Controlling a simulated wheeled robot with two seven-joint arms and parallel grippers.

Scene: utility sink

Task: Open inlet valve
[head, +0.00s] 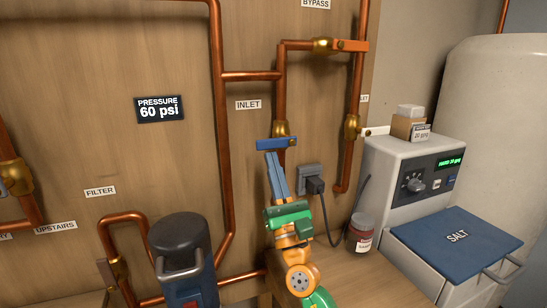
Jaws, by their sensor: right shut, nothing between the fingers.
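The inlet valve has a brass body (281,129) on a vertical copper pipe, to the right of the INLET label (248,105). Its blue lever handle (268,144) lies roughly level, crosswise to the pipe. My right gripper (272,154) comes up from below with its fingers shut and empty. The fingertips are just under the handle in the picture; I cannot tell whether they touch it. They cover part of the pipe below the valve. My left gripper is not in view.
An orange-handled valve (323,46) sits under the BYPASS label, and a white-handled valve (352,127) is to the right. An outlet with a plug (314,184) is close to my fingers.

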